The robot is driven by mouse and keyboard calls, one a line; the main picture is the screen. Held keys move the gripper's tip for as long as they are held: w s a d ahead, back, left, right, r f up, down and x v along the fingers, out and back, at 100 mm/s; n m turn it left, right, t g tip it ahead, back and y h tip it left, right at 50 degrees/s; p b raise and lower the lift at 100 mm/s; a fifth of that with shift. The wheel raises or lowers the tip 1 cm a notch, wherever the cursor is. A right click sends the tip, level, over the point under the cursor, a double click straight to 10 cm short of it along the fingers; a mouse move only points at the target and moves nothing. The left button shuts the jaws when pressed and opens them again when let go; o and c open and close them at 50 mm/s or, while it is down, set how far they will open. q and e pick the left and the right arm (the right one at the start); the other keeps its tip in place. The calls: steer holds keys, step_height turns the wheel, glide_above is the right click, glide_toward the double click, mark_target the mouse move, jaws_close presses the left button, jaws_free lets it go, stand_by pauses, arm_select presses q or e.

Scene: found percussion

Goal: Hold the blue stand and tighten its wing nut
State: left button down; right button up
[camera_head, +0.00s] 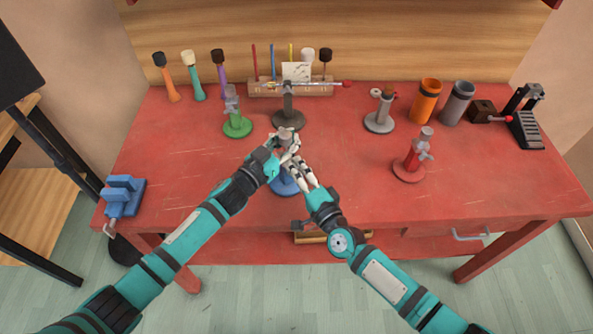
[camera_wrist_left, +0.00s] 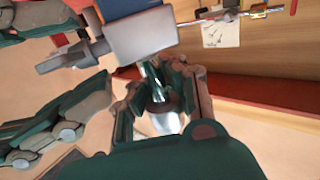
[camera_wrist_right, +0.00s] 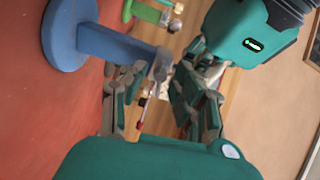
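The blue stand (camera_head: 284,186) stands upright near the middle of the table. Its blue post (camera_wrist_right: 112,45) and round base (camera_wrist_right: 62,35) show in the right wrist view, its grey collar (camera_wrist_left: 140,35) in the left wrist view. The wing nut (camera_wrist_left: 68,57) seems to be the grey part sticking out left from the collar. My left gripper (camera_head: 284,140) has its fingers closed around the shiny tube at the stand's top. My right gripper (camera_head: 304,172) is right of the stand, its fingers apart near the collar; contact with the wing nut is unclear.
A green stand (camera_head: 237,127) and a dark grey stand (camera_head: 288,118) stand behind. A red stand (camera_head: 409,170) and a grey stand (camera_head: 379,121) are to the right. A blue vise (camera_head: 124,196) sits at the left edge. The table's front right is clear.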

steer(key=v, duration=1.2)
steer(key=shift+d+f, duration=0.1)
